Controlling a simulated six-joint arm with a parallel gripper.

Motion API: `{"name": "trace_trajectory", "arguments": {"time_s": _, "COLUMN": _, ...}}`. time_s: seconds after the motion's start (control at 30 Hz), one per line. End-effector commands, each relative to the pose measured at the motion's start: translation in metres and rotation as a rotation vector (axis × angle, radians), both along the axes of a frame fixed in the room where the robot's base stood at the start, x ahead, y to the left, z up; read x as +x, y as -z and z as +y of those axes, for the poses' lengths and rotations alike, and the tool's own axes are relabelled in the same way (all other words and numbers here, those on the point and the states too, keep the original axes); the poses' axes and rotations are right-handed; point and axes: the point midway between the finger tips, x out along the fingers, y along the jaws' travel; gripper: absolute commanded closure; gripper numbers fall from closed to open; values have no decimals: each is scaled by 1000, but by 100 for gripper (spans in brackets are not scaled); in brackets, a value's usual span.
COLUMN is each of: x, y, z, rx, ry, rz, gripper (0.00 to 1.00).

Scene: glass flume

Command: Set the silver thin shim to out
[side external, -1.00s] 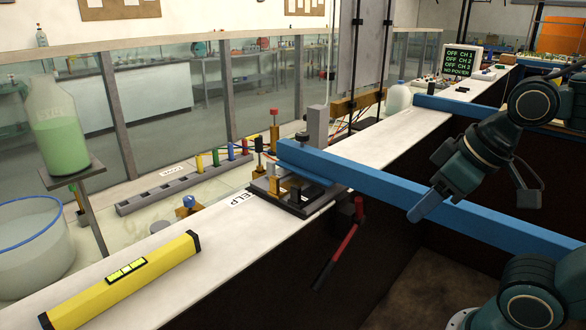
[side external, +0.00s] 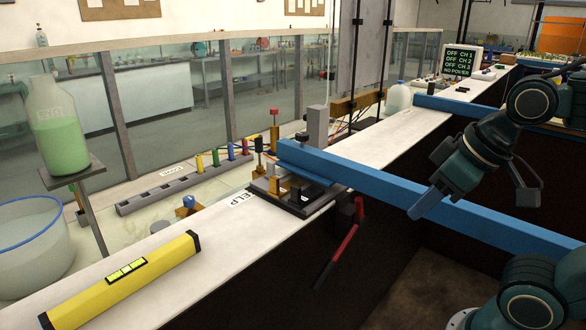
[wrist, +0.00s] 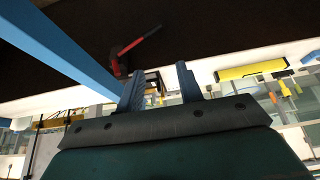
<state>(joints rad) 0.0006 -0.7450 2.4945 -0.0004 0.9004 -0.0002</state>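A dark base fixture (side external: 306,207) with small grey, blue and tan blocks sits on the white ledge, at the end of a long blue beam (side external: 420,200). I cannot pick out the silver thin shim with certainty among these small parts. My gripper (side external: 424,205) hangs in front of the beam, right of the fixture and apart from it. In the wrist view the two fingers of my gripper (wrist: 160,86) stand apart with nothing held between them. Part of the fixture shows small and dark behind the fingers and is partly hidden.
A red-handled lever (side external: 338,255) hangs below the ledge beside the fixture. A yellow level (side external: 125,280) lies on the white ledge (side external: 235,225). A grey power strip (side external: 185,185) lies behind. A screen (side external: 460,62) reads OFF for its channels.

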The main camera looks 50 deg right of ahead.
Motion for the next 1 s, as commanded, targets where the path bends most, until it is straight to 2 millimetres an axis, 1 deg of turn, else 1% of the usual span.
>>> {"name": "trace_trajectory", "arguments": {"time_s": 0.17, "x": 14, "y": -10, "z": -1, "rx": 0, "ry": 1, "rz": 4, "gripper": 64}}
{"name": "trace_trajectory", "arguments": {"time_s": 0.27, "x": 28, "y": -20, "z": -2, "rx": 0, "ry": 1, "rz": 10, "gripper": 64}}
{"name": "trace_trajectory", "arguments": {"time_s": 0.37, "x": 48, "y": -31, "z": -3, "rx": -1, "ry": 2, "rz": 16, "gripper": 64}}
{"name": "trace_trajectory", "arguments": {"time_s": 0.5, "x": 82, "y": -48, "z": -6, "rx": 0, "ry": 1, "rz": 25, "gripper": 64}}
{"name": "trace_trajectory", "arguments": {"time_s": 0.7, "x": 134, "y": -64, "z": -14, "rx": -1, "ry": 3, "rz": 36, "gripper": 64}}
{"name": "trace_trajectory", "arguments": {"time_s": 0.83, "x": 169, "y": -71, "z": -21, "rx": -1, "ry": 2, "rz": 43, "gripper": 64}}
{"name": "trace_trajectory", "arguments": {"time_s": 1.0, "x": 214, "y": -73, "z": -31, "rx": -1, "ry": 2, "rz": 53, "gripper": 64}}
